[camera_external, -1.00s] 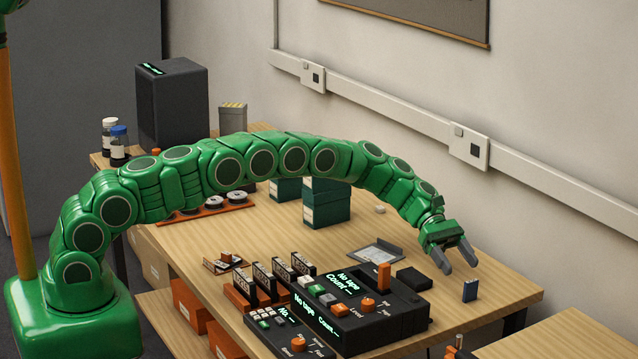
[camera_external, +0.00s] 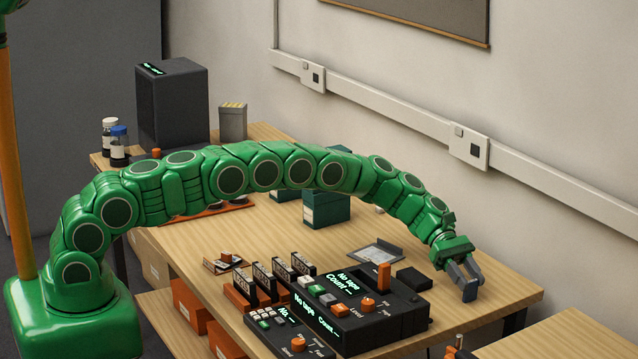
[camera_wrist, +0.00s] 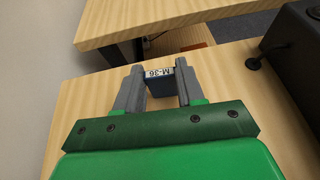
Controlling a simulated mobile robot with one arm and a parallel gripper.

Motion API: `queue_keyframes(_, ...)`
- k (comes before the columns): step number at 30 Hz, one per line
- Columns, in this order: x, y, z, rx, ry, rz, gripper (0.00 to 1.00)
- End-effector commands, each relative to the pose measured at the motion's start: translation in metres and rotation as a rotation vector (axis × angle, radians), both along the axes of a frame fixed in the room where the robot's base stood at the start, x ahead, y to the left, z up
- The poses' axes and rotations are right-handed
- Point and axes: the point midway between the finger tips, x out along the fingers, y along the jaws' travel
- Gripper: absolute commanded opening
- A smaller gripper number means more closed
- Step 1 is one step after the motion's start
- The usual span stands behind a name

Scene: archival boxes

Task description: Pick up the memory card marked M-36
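The blue memory card stands upright on the table and shows its M-36 label (camera_wrist: 160,74) in the wrist view. My gripper (camera_wrist: 158,80) has one grey finger on each side of the card, and the fingers look open, not closed on it.
The wooden table (camera_external: 500,285) is mostly clear around the gripper. A black box (camera_external: 413,279) and a black console (camera_external: 350,318) with knobs stand to the left. A second table (camera_external: 570,335) lies at the lower right.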

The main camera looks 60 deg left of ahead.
Motion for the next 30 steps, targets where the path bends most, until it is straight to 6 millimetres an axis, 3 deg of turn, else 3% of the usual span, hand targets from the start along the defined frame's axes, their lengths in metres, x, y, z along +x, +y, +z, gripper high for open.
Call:
queue_keyframes(1,0.0,0.0,0.0,0.0,0.0,0.0,0.24)
queue_keyframes(4,0.0,0.0,0.0,0.0,0.0,0.0,0.08)
queue_keyframes(14,0.0,0.0,0.004,0.0,-0.001,0.0,0.08)
queue_keyframes(22,0.0,0.001,0.034,0.0,-0.002,0.0,0.08)
queue_keyframes(30,-0.016,0.006,0.053,-0.001,0.0,0.0,0.08)
